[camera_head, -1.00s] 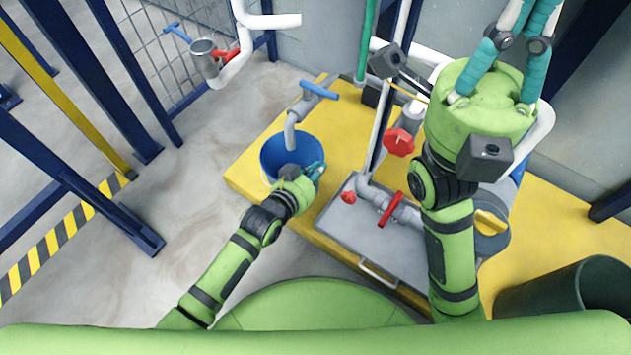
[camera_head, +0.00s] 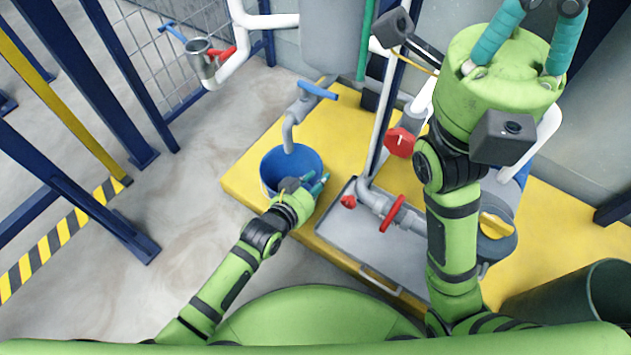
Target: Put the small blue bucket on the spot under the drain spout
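The small blue bucket (camera_head: 270,166) stands upright on the yellow platform (camera_head: 240,178), near its left end. The grey drain spout (camera_head: 288,133) with a blue lever handle points down over the bucket's far side. My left gripper (camera_head: 316,184) is at the bucket's near right side, with its two teal fingertips a little apart. They look empty; whether one touches the bucket wall is hard to tell. My wrist hides the bucket's near side. My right gripper (camera_head: 531,38) is raised high at the top right, close to the camera, its teal fingers spread and empty.
A grey tray (camera_head: 335,228) with pipes and red valves (camera_head: 392,213) lies right of the bucket. Another bucket with a yellow part (camera_head: 496,226) is partly behind my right arm. A dark green bin (camera_head: 610,290) stands at lower right.

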